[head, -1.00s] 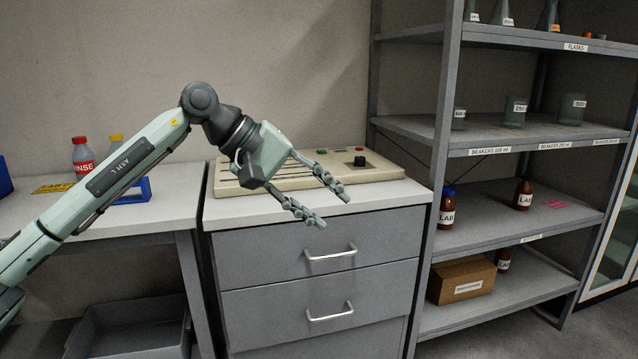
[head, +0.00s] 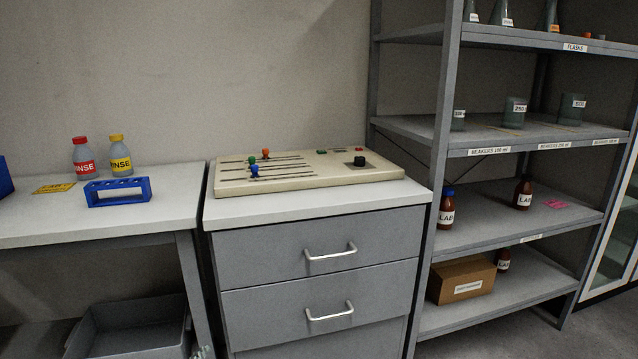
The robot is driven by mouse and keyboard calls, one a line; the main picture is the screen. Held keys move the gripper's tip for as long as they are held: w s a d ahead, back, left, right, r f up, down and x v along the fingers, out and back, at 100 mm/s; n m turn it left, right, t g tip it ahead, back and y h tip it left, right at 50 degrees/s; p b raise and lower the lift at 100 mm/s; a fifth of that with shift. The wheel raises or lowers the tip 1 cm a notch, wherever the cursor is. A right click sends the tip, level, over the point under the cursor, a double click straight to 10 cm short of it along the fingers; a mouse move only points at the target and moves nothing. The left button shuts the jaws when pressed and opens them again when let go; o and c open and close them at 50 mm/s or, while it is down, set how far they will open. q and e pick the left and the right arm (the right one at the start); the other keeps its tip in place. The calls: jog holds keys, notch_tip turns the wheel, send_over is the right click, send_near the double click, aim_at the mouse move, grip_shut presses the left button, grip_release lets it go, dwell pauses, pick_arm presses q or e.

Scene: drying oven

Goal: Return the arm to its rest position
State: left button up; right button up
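A beige control panel (head: 310,170) lies on the drawer cabinet's top, and nothing covers it. It has slots with a green knob (head: 252,160), an orange-red knob (head: 265,153) and a blue knob (head: 254,170), all towards its left end. A black dial (head: 359,161) sits at its right. My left arm is gone from above the panel. Only a small pale-green bit, apparently the tip of my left gripper (head: 203,352), shows at the bottom edge; its fingers are mostly cut off. My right gripper is out of view.
A blue rack (head: 118,192) and two rinse bottles, one red-capped (head: 83,158) and one yellow-capped (head: 121,155), stand on the left bench. A grey bin (head: 130,328) is below. The drawer cabinet (head: 318,250) is shut. Shelving (head: 500,225) with glassware and brown bottles stands right.

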pick_arm(q)
jog(key=s+a+f+n+g, duration=0.1)
jog(key=s+f+n+g, duration=0.2)
jog(key=s+f, duration=0.3)
jog(key=s+a+f+n+g, duration=0.1)
jog(key=s+f+n+g, duration=0.2)
jog(key=s, duration=0.9)
jog(key=s+a+f+n+g, duration=0.2)
jog(key=s+f+n+g, duration=0.1)
jog(key=s+f, duration=0.6)
jog(key=shift+s+f+g, duration=0.35)
jog(key=shift+f+g, duration=0.15)
jog(key=shift+f, duration=0.05)
jog(key=shift+a, duration=0.1)
dwell(0.8)
jog(key=shift+w, duration=0.1)
jog(key=shift+c, duration=0.6)
